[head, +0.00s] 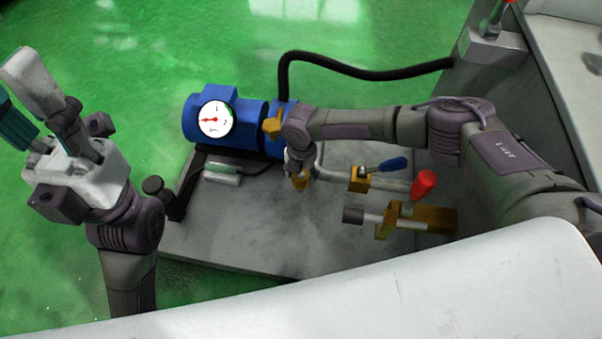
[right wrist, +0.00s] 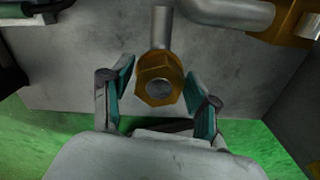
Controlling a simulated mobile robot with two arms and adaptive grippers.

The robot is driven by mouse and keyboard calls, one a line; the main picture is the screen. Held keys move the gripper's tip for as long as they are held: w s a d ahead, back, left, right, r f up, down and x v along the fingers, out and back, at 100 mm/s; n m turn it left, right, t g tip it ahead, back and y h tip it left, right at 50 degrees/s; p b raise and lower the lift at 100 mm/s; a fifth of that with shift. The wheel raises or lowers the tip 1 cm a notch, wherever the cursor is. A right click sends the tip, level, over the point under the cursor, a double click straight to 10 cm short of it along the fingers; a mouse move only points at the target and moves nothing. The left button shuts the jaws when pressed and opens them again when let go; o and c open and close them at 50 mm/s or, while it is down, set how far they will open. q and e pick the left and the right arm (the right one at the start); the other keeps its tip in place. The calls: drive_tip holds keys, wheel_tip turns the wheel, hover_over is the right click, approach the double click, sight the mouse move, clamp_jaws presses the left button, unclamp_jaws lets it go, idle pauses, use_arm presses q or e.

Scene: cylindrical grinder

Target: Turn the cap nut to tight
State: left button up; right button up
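The cap nut (right wrist: 158,80) is a brass hexagonal nut on the end of a grey pipe in the right wrist view. In the head view a brass-coloured piece (head: 300,181), which looks like the same nut, shows just below my right gripper (head: 298,163), partly hidden by it. In the right wrist view the two teal-padded fingers of my right gripper (right wrist: 165,96) stand apart on either side of the nut, with a gap visible on both sides. My left gripper (head: 27,105) is raised at the left of the head view, fingers apart and empty, far from the nut.
A blue motor or pump (head: 225,118) with a white dial gauge (head: 215,119) stands behind the nut. A blue-handled valve (head: 383,166) and a red-handled part (head: 423,185) lie to its right. A black hose (head: 370,74) arches behind. The grey plate's front is clear.

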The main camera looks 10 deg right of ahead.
drive_tip(key=c, duration=0.8)
drive_tip(key=shift+o, duration=0.2)
